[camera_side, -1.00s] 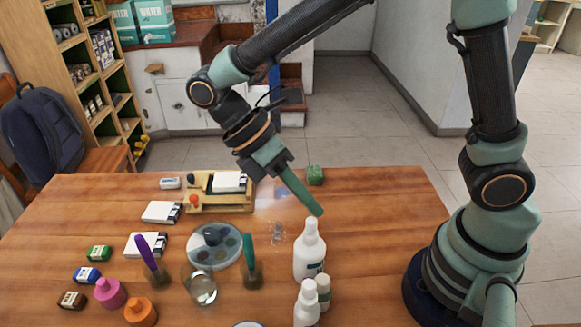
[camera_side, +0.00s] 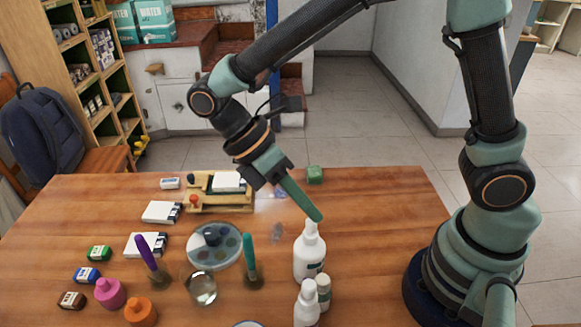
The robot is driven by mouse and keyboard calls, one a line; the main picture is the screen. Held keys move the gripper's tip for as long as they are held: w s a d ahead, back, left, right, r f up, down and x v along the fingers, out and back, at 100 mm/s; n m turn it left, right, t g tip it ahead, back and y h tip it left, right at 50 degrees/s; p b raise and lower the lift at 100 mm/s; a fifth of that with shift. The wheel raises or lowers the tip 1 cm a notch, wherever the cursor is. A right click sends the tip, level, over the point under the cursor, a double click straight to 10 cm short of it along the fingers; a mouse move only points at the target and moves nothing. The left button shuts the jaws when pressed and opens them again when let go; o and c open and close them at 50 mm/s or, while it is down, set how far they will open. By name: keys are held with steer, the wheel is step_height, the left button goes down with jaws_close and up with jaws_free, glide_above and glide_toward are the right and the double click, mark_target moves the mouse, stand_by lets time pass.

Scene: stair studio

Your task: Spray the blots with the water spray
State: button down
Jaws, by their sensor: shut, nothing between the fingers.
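A white bottle with a nozzle top (camera_side: 309,258) stands upright near the right of the table. A second white bottle (camera_side: 306,308) stands in front of it; I cannot tell which is the water spray. My gripper (camera_side: 317,217) is shut and empty, pointing down and right, its tip overlapping the top of the rear bottle; I cannot tell whether they touch. A grey blot (camera_side: 277,232) lies on the wood left of that bottle. A faint bluish mark (camera_side: 280,193) lies further back, partly hidden by my gripper.
A round palette (camera_side: 199,253), a glass bowl (camera_side: 202,288) and holders with a purple (camera_side: 147,252) and a green tool (camera_side: 248,250) stand left. A small bottle (camera_side: 323,291) stands beside the front bottle. A wooden stand (camera_side: 205,205) and green block (camera_side: 315,175) are behind.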

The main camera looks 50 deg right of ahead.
mark_target(307, 221)
steer(key=shift+f, duration=0.4)
steer(key=shift+r, duration=0.1)
stand_by(0.3)
steer(key=shift+r, duration=0.85)
step_height(307, 221, up, 6)
stand_by(0.5)
stand_by(0.5)
steer(key=w+d+r+m+t+y, duration=0.1)
steer(key=w+d+m+t+y, duration=0.1)
steer(key=d+m+t, duration=0.4)
steer(key=w+d+m+t+y, duration=0.1)
steer(key=w+d+m+t, duration=0.1)
steer(key=d+m+t, duration=0.4)
steer(key=shift+w+d+r+m+y, duration=0.4)
steer(key=shift+d+m, duration=0.7)
steer(key=shift+d, duration=0.1)
